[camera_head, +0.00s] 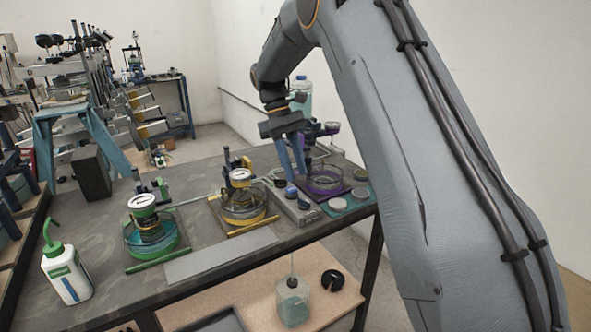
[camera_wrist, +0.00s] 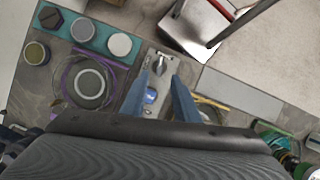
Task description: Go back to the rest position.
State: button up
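My gripper (camera_head: 292,176) is at the far end of the table, with its two blue fingers pointing down over a grey control box (camera_head: 301,211). In the wrist view my gripper (camera_wrist: 161,82) has its fingers apart, with nothing held between them. The control box (camera_wrist: 160,62), with a dark knob and a blue button, shows below and between the fingers. I cannot tell whether the fingertips touch the box.
Glass dishes stand on purple (camera_head: 324,180), yellow (camera_head: 243,206) and green (camera_head: 151,238) stations along the table. A white bottle with a green spout (camera_head: 66,268) stands at the near left, a black box (camera_head: 91,173) at the back. A lower shelf holds a bottle (camera_head: 293,301).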

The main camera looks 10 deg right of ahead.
jog(key=shift+s, duration=0.1)
jog(key=s+d+f+m+t+y, duration=0.1)
jog(key=s+f+m+t, duration=0.1)
jog(key=s, duration=1.2)
jog(key=s+d+f+m+t+y, duration=0.1)
jog(key=s+f+m+t, duration=0.2)
jog(key=s, duration=1.1)
notch_tip(320, 180, down, 3)
jog(key=shift+m, duration=0.7)
